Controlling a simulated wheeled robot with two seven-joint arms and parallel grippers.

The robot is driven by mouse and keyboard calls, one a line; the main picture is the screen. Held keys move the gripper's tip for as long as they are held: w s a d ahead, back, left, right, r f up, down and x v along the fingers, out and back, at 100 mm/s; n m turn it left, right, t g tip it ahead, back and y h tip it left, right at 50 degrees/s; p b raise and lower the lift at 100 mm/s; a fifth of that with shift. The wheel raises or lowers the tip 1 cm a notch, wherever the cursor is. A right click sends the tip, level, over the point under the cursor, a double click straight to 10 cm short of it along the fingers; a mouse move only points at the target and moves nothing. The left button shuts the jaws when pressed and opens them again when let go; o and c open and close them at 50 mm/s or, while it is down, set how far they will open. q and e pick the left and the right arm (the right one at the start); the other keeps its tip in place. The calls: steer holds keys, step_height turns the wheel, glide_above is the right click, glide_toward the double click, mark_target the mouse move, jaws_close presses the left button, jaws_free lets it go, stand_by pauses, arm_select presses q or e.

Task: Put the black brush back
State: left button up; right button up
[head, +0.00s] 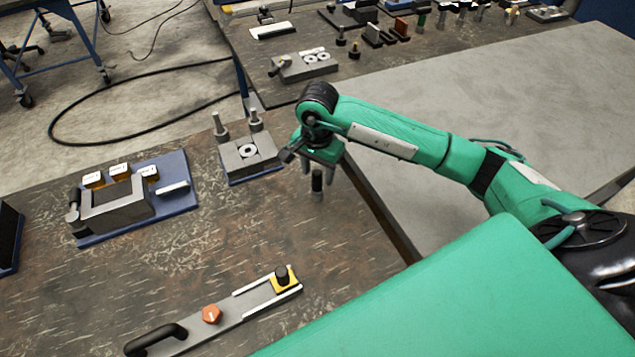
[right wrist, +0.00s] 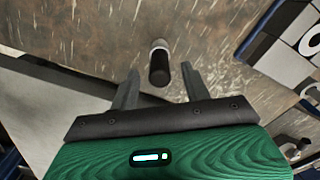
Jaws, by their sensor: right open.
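The black brush (head: 317,183) appears to stand upright on the dark, scratched table, near the table's right edge. In the right wrist view the brush (right wrist: 160,70) shows as a black cylinder with a pale band at its far end. My right gripper (head: 319,168) is open just above the brush. In the right wrist view its two fingers (right wrist: 159,80) are spread, one on each side of the brush, with gaps between. I cannot tell how deep the brush reaches between them. My left gripper is out of view.
A grey block with a white ring (head: 237,154) and two posts sits on a blue base left of the gripper. Further left is a blue tray (head: 180,168) with a grey box. A plate with an orange knob (head: 212,314) lies in front. The table's middle is clear.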

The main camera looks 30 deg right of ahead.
step_height(320, 180, up, 6)
steer(key=shift+f+b, duration=0.15)
steer(key=shift+b, duration=0.45)
steer(key=shift+r, duration=0.6)
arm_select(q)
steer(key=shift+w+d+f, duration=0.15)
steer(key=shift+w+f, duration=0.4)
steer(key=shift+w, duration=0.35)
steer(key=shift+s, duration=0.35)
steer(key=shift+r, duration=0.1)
arm_select(e)
steer(key=shift+r, duration=0.15)
